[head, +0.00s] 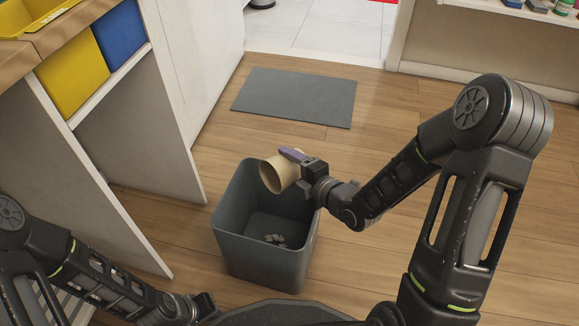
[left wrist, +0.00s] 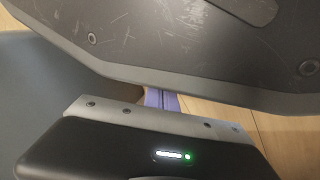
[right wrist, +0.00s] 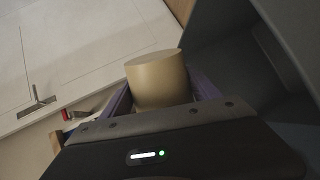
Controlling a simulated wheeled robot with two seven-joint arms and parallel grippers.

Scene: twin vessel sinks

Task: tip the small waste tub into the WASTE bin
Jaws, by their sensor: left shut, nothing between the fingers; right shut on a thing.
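The small tan waste tub (head: 275,176) is held over the grey waste bin (head: 262,262), tipped on its side with its mouth toward the left. My right gripper (head: 292,160) is shut on the tub, its purple finger lying along the tub's wall. In the right wrist view the tub (right wrist: 157,82) sits between the purple fingers (right wrist: 160,95). Several pale scraps (head: 275,240) lie on the bin's floor. The inside of the tub is mostly hidden. My left gripper (head: 208,306) is low at the bottom of the head view; its purple fingers (left wrist: 162,99) are together and empty.
A grey mat (head: 295,97) lies on the wooden floor behind the bin. A counter with a yellow bin (head: 73,78) and a blue bin (head: 119,36) stands at the left. The floor right of the bin is clear, apart from my right arm above it.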

